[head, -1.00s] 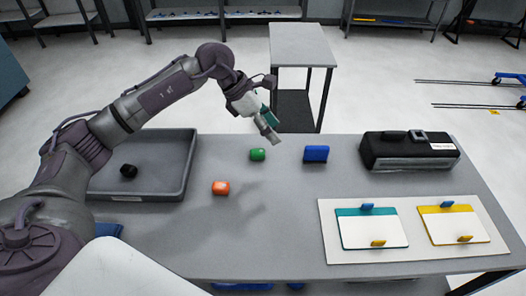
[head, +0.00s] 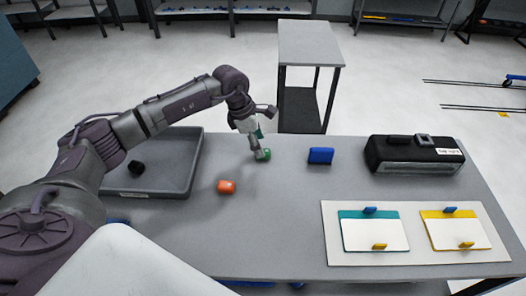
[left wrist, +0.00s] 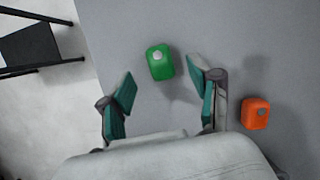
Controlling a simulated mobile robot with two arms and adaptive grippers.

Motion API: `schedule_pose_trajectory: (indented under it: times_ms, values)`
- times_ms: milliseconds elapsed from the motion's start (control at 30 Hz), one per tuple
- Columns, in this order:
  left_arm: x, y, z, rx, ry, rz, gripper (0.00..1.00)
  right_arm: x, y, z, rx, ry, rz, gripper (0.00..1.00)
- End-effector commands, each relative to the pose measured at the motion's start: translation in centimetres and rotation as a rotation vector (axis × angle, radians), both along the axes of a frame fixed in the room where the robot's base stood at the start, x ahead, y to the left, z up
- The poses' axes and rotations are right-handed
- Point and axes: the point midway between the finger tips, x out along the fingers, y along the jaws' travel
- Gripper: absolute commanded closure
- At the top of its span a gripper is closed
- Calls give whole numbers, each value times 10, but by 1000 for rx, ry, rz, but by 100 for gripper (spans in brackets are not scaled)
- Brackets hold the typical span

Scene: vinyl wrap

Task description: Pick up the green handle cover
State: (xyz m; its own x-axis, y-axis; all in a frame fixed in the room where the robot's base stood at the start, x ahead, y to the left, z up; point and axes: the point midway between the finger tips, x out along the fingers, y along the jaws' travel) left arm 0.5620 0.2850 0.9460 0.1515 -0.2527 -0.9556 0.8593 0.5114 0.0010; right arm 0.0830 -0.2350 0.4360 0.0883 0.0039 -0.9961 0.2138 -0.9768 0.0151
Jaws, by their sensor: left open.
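The green handle cover (head: 265,155) is a small rounded green block on the grey table, toward its back edge. In the left wrist view the green cover (left wrist: 161,62) lies just ahead of the gap between the fingers, nearer the right finger. My left gripper (head: 258,150) is open, pointing down close above the green cover and partly in front of it in the head view. Its teal finger pads also show in the left wrist view (left wrist: 164,93), spread apart with nothing between them. My right gripper is not in view.
An orange block (head: 227,187) lies nearby in front. A blue block (head: 321,156) is to the right. A black case (head: 414,154) and a white board (head: 330,235) with two panels are at right.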

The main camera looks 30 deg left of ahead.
Motion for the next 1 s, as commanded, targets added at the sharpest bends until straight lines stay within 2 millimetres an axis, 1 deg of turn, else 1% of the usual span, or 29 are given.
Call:
schedule_pose_trajectory:
  times_ms: [33, 100, 200, 300, 467, 500, 567, 800, 833, 1000]
  values:
    - [0, -3, -5, -2, 5, 0, 38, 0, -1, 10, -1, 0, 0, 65]
    - [1, -6, -16, -2, 4, 0, 38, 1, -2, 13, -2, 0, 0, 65]
    - [3, -9, -27, -2, 1, -1, 38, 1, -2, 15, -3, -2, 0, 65]
    - [4, -9, -33, -1, 2, 0, 38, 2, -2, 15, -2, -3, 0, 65]
    - [4, -9, -33, 0, 1, 0, 38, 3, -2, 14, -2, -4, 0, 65]
    - [4, -9, -33, 0, 1, 0, 39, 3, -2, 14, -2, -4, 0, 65]
    - [4, -9, -33, -1, 0, 0, 49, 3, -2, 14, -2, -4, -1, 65]
    - [4, -9, -33, -1, 0, 0, 89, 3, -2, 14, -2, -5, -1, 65]
    - [4, -9, -33, -1, -1, 0, 91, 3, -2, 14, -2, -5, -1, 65]
    - [4, -9, -33, -1, -1, 0, 91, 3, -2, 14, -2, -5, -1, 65]
